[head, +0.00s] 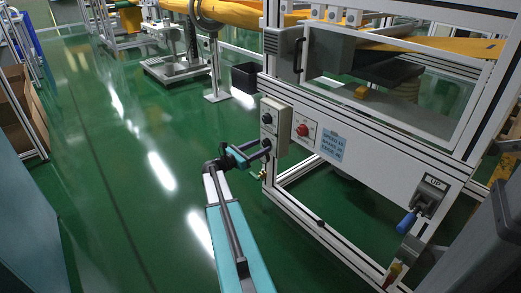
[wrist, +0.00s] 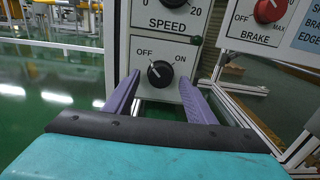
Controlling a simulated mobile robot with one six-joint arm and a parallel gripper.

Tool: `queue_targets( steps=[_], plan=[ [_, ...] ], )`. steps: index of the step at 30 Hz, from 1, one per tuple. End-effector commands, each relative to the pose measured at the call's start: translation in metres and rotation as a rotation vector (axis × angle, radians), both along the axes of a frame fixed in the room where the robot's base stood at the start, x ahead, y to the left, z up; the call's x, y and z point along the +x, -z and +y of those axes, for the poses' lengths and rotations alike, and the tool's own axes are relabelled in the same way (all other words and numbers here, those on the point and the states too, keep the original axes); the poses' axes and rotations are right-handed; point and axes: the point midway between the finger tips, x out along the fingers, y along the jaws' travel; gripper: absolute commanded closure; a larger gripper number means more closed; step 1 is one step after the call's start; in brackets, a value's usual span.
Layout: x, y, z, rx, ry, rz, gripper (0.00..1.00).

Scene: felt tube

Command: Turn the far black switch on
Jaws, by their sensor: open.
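The black switch (wrist: 160,74) is a round knob on a white panel, between the words OFF and ON. Its light mark seems to point to the upper left, towards OFF. My gripper (wrist: 160,82) is open, with one purple finger on each side of the knob in the wrist view. I cannot tell whether the fingers touch it. In the head view my gripper (head: 264,150) reaches the lower part of the pale control box (head: 281,127), where it partly hides the lower knob. An upper black knob (head: 267,118) sits above it.
A SPEED dial label (wrist: 168,27) is above the switch. A red BRAKE knob (head: 303,130) is to the right; it also shows in the wrist view (wrist: 269,10). A blue-handled lever (head: 407,221) is farther right on the frame. The green floor (head: 120,170) at left is open.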

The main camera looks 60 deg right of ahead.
Motion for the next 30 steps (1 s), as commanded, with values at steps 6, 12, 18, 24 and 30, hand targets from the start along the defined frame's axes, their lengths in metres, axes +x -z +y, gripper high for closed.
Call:
queue_targets(
  steps=[6,12,18,24,30],
  plan=[
    [-0.0027,-0.0003,-0.0088,0.0,-0.001,0.0,0.5],
    [-0.003,-0.0007,-0.0089,0.0,-0.001,0.0,0.5],
    [-0.0029,-0.0006,-0.0087,0.0,0.0,0.0,0.75],
    [-0.0027,-0.0005,-0.0087,0.0,-0.001,-0.001,0.91],
    [-0.0024,-0.0005,-0.0086,-0.006,-0.001,-0.019,0.91]
  ],
)
